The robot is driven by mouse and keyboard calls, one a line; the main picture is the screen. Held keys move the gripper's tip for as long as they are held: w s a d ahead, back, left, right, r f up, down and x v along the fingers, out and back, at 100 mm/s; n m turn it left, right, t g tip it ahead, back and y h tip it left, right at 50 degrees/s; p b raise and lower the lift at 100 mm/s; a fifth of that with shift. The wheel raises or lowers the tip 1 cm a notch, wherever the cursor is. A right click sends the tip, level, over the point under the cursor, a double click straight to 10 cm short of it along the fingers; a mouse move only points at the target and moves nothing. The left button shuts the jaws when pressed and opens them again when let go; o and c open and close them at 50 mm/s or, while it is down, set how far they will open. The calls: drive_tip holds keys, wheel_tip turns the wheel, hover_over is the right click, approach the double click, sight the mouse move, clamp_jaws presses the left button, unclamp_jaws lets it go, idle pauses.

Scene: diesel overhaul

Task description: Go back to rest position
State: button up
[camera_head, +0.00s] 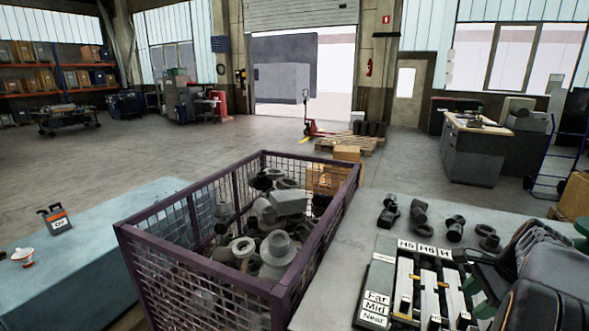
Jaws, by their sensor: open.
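My gripper (475,272) is a dark shape at the lower right, in front of my dark arm links, which fill that corner. It is open, and I see nothing held in it. It is above the right-hand bench (335,268), over the right side of a rack (381,262) with pale slots and labels such as Far, Mid and Near. The gripper and arm hide part of the rack and of the bench behind. I cannot tell whether the gripper touches the rack.
A purple mesh crate (200,268) of grey metal parts stands left of the bench. Several dark fittings (421,218) lie behind the rack. A blue-topped table (95,235) holds a small labelled box (56,222). Open floor (190,150) lies beyond, with a red pallet truck (318,130).

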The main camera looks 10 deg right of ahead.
drive_tip(key=s+a+n+t+h, duration=0.1)
drive_tip(key=s+a+n, duration=0.1)
drive_tip(key=a+n, duration=0.8)
drive_tip(key=s+a+f+n+t+h, duration=0.1)
drive_tip(key=s+a+n+h, duration=0.1)
drive_tip(key=a+n, duration=0.8)
drive_tip(key=a, duration=0.7)
drive_tip(key=shift+a+f+n, duration=0.2)
drive_tip(key=shift+f+n, duration=0.05)
drive_tip(key=shift+n, duration=0.15)
drive_tip(key=shift+d, duration=0.15)
